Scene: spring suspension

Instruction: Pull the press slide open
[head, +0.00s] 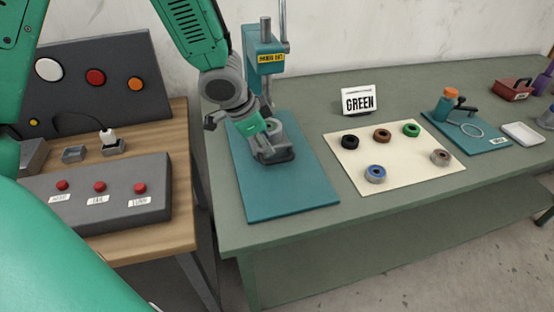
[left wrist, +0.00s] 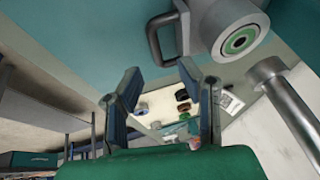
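The press (head: 264,50) is a teal column labelled with a yellow plate, standing on a teal base plate (head: 290,190). The dark grey slide (head: 286,156) sits low on that plate, partly covered by my gripper. In the left wrist view, its dark U-shaped handle (left wrist: 155,45) shows beside a round grey cup (left wrist: 240,40) with a green ring inside. My left gripper (head: 264,143) is over the slide. In the left wrist view, the left gripper (left wrist: 160,68) is open, with the handle just past its fingertips; I cannot tell whether they touch. My right gripper is out of view.
A cream mat (head: 395,177) with several coloured rings lies to the right, near a GREEN sign (head: 358,102). A teal fixture (head: 470,130) stands further right. A grey button box (head: 100,190) is on the wooden table at left. The bench in front of the base plate is clear.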

